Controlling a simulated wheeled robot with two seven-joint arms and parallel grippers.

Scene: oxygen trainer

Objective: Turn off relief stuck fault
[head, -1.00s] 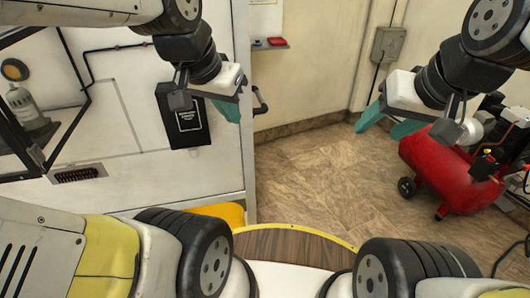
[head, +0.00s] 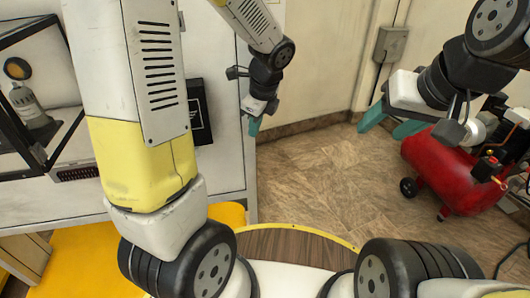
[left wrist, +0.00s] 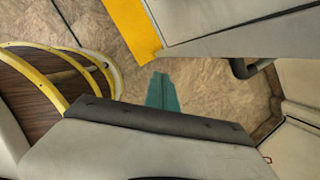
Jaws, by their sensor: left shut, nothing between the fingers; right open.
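The white trainer cabinet (head: 228,165) stands on the left in the head view. A black panel with white lettering (head: 199,120) on its face is mostly hidden behind my left arm; no relief stuck fault switch can be made out. My left gripper (head: 253,128) hangs just right of the cabinet's edge, its teal fingers pointing down, shut and empty. In the left wrist view its fingers (left wrist: 162,92) are together above the floor, with a cabinet edge above right. My right gripper (head: 390,122) is open and empty, in front of the red compressor and away from the cabinet.
A red air compressor (head: 440,172) stands on the floor at right. A grey wall box (head: 390,43) is on the back wall. A dark bent handle (left wrist: 242,68) juts from the cabinet in the left wrist view. The tiled floor (head: 310,185) between is clear.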

